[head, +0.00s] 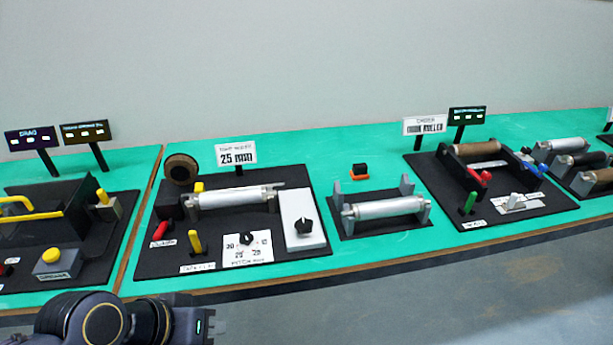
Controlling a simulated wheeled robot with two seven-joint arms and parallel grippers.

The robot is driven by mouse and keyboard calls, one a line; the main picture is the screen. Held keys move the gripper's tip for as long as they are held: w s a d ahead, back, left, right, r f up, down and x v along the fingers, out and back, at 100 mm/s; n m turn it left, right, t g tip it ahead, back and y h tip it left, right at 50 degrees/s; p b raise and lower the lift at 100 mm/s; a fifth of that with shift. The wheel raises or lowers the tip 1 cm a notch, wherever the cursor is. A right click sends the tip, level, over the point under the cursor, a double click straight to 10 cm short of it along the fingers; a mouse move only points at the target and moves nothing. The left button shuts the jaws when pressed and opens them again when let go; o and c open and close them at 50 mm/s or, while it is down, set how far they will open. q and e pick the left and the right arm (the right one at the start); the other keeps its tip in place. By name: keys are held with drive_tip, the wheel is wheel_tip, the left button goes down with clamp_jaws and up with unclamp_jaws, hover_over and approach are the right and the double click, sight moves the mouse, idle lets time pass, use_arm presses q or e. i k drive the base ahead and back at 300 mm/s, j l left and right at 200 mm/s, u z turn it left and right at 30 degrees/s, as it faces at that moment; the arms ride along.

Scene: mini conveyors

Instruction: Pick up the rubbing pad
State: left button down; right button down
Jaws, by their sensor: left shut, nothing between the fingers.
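A small block with a black top and an orange base (359,172), which looks like the rubbing pad, sits on the green bench top behind the roller stand in the middle. Nothing covers it. My left gripper (205,326) is low at the bottom left, in front of the bench edge and far from the pad. It is shut and empty, and its fingers are small and partly hidden. My right gripper is not in view.
A roller stand (385,208) stands just in front of the pad. A black station with dials and a roller (235,200) is to its left, another roller station (490,185) to its right. Sign posts (237,154) rise behind. Green bench (310,150) around the pad is clear.

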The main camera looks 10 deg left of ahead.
sight(359, 171)
drive_tip(key=i+l, duration=0.15)
drive_tip(key=l, duration=0.25)
drive_tip(key=i+l, duration=0.2)
drive_tip(key=l, duration=0.2)
drive_tip(key=i+l, duration=0.15)
drive_tip(key=l, duration=0.2)
drive_tip(key=i+l+u, duration=0.1)
drive_tip(key=l, duration=0.3)
drive_tip(key=i, duration=0.05)
